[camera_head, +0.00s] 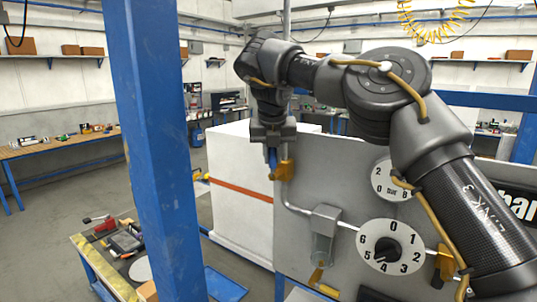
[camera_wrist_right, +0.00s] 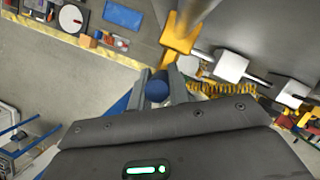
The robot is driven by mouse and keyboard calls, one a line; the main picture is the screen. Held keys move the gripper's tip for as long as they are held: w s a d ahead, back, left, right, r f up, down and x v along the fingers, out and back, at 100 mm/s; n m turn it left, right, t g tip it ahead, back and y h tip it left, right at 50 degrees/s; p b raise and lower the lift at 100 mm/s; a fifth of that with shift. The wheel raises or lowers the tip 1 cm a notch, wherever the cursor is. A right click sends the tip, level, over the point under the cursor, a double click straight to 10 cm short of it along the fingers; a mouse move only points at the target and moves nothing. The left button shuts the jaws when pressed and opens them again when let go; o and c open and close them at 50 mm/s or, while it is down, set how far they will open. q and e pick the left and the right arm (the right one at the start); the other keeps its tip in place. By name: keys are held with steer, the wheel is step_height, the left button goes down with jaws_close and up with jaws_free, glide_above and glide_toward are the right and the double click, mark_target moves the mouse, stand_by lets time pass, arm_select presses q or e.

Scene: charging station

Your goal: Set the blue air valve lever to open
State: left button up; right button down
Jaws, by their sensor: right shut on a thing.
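The blue air valve lever (camera_head: 272,158) shows as a short blue piece beside the yellow valve body (camera_head: 284,171), at the left edge of the grey panel. My right gripper (camera_head: 272,147) comes down from above and is shut on the lever. In the right wrist view the lever's round blue end (camera_wrist_right: 157,88) sits between the fingertips of my right gripper (camera_wrist_right: 159,82), with the yellow valve body (camera_wrist_right: 178,36) just beyond it. The fingers hide part of the lever, so its exact angle is hard to tell. My left gripper is not in view.
The grey panel (camera_head: 300,262) carries a filter unit (camera_head: 325,222), a numbered dial (camera_head: 390,246) and a bar gauge (camera_head: 388,181). A blue post (camera_head: 157,150) stands close at left. A white block with an orange stripe (camera_head: 238,212) stands behind. A tool bench (camera_head: 82,243) is lower left.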

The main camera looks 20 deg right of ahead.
steer(key=shift+f, duration=0.1)
steer(key=c, duration=1.3)
jaws_free()
steer(key=v, duration=0.7)
steer(key=shift+r, duration=0.25)
